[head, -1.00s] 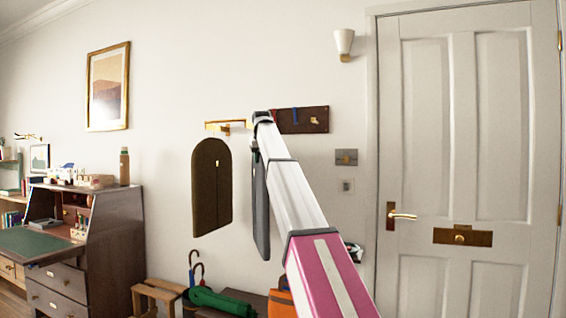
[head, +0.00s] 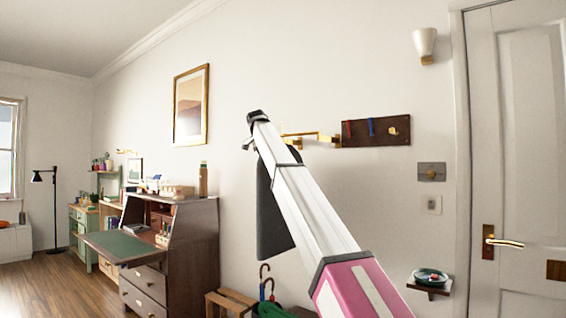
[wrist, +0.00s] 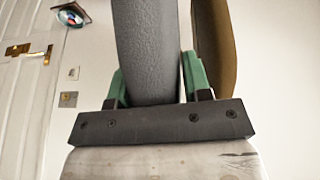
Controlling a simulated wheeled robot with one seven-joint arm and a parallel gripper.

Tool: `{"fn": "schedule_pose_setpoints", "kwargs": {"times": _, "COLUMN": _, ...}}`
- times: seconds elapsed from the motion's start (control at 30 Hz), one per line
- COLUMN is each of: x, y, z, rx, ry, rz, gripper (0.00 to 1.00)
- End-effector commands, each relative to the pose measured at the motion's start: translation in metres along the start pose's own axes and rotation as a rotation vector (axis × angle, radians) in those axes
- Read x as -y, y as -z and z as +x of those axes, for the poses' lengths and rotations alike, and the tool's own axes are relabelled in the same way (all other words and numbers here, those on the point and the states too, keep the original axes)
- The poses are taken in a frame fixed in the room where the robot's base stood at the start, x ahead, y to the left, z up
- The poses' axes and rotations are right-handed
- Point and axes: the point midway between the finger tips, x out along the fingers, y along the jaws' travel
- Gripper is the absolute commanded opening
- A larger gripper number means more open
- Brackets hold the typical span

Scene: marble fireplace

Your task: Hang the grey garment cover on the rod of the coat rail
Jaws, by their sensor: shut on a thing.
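The grey garment cover (head: 272,215) hangs from the far end of my arm in the head view, its upper part hidden behind the arm. In the wrist view the grey cover (wrist: 147,45) stands between the green fingers of my gripper (wrist: 155,88), which is shut on it. The coat rail's brass rod (head: 312,135) sticks out from the wall, just right of the arm's end in the head view; its left part is behind the arm. I cannot tell whether the cover touches the rod. A brown cover (wrist: 215,60) is close beside the grey one in the wrist view.
A dark hook board (head: 376,131) with a red and a blue item is right of the rod. A small shelf with a dish (head: 431,279) and the door (head: 525,150) stand further right. A writing desk (head: 185,245) is left, umbrellas (head: 266,285) below.

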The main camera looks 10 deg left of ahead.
Motion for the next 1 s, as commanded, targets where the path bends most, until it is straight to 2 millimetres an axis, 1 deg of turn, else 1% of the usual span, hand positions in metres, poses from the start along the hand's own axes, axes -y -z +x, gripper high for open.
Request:
{"fn": "schedule_pose_setpoints", "kwargs": {"times": 0.1, "x": 0.005, "y": -0.001, "z": -0.004, "rx": -0.002, "ry": -0.005, "rz": 0.013, "gripper": 0.00}}
{"fn": "schedule_pose_setpoints", "kwargs": {"times": 0.27, "x": 0.005, "y": 0.003, "z": -0.002, "rx": -0.001, "ry": -0.006, "rz": 0.015, "gripper": 0.00}}
{"fn": "schedule_pose_setpoints", "kwargs": {"times": 1.0, "x": 0.005, "y": 0.047, "z": 0.016, "rx": -0.002, "ry": -0.004, "rz": 0.013, "gripper": 0.00}}
